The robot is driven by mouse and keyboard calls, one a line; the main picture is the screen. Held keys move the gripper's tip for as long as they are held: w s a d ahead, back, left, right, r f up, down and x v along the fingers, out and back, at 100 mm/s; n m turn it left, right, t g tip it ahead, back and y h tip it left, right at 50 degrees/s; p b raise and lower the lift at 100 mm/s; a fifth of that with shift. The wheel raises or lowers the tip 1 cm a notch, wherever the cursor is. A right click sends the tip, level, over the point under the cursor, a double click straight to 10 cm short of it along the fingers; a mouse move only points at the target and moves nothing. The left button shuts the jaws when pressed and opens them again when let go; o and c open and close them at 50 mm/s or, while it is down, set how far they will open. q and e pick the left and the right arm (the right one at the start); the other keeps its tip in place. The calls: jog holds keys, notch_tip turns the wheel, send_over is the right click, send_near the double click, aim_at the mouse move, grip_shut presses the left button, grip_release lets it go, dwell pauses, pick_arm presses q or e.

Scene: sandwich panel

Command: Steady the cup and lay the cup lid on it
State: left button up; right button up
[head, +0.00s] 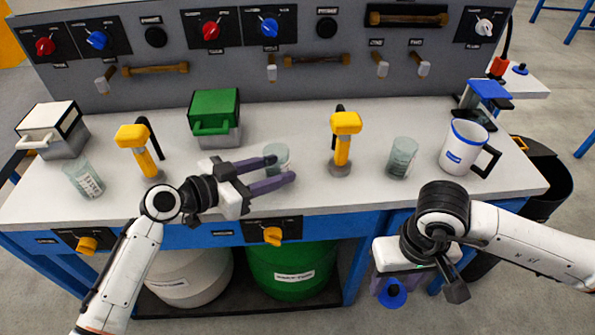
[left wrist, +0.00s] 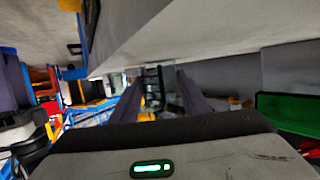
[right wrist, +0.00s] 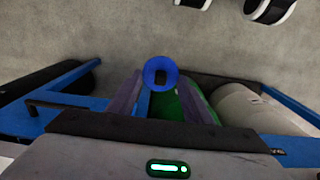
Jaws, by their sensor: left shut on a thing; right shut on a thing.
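A clear greyish cup (head: 277,154) stands upright near the counter's front edge in the head view. My left gripper (head: 284,170) is shut on it, one finger on each side, which hide part of the cup. In the left wrist view the cup (left wrist: 166,73) shows faintly between the fingertips. The blue round cup lid (head: 392,302) is in my right gripper (head: 390,287), in front of the counter and below its top. The right wrist view shows the lid (right wrist: 160,62) as a blue ring with a dark centre between the fingertips.
Another clear cup (head: 402,158) and a white mug (head: 459,157) stand to the right. A third clear cup (head: 83,181) is at left. Yellow-headed taps (head: 341,124) (head: 133,137) rise from the counter. The counter's blue front edge (head: 345,221) lies between lid and cup.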

jog(key=shift+w+a+r+m, duration=0.1)
jog(key=shift+w+a+m, duration=0.2)
jog(key=shift+a+m, duration=0.1)
jog(key=w+a+r+m, duration=1.7)
jog(key=w+a+r, duration=0.2)
jog(key=w+r, duration=0.35)
jog(key=shift+w+f, duration=0.25)
jog(key=shift+f, duration=1.2)
jog(key=shift+w+f, duration=0.2)
jog(key=shift+f, duration=1.25)
jog(key=shift+f, duration=0.1)
